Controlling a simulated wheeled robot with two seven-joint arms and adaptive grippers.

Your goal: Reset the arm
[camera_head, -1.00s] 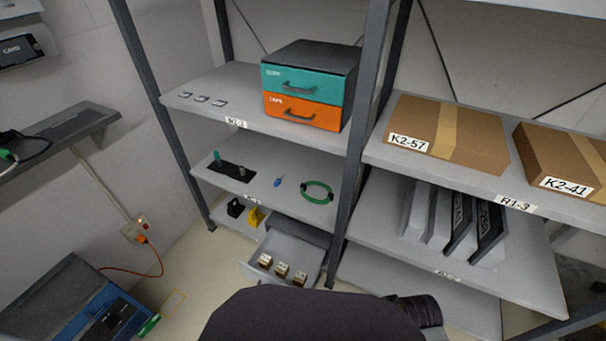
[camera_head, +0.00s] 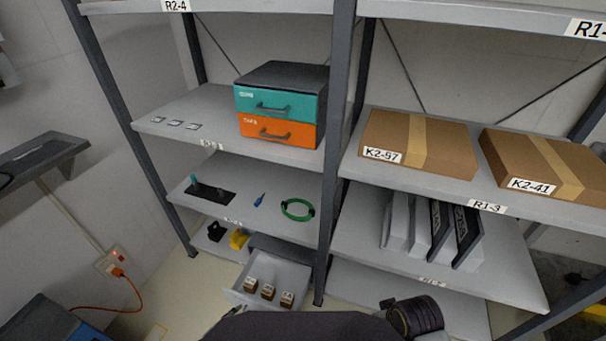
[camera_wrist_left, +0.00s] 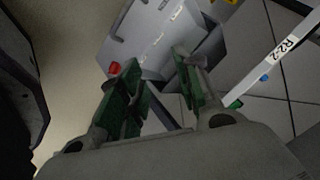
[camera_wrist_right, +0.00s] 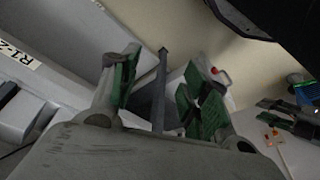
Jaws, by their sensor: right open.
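My left gripper (camera_wrist_left: 155,78) shows in the left wrist view with its two green-padded fingers apart and nothing between them. A grey surface lies beyond its fingertips. My right gripper (camera_wrist_right: 160,75) shows in the right wrist view, also open and empty, with a grey post (camera_wrist_right: 160,90) seen through the gap behind it.
The shelf rack holds a teal and orange drawer box (camera_head: 281,105), cardboard boxes (camera_head: 455,145) (camera_head: 557,165), and a green cable loop (camera_head: 297,209). An open grey drawer (camera_head: 240,292) with three small boxes juts out low down. A wall shelf (camera_head: 45,160) is at left.

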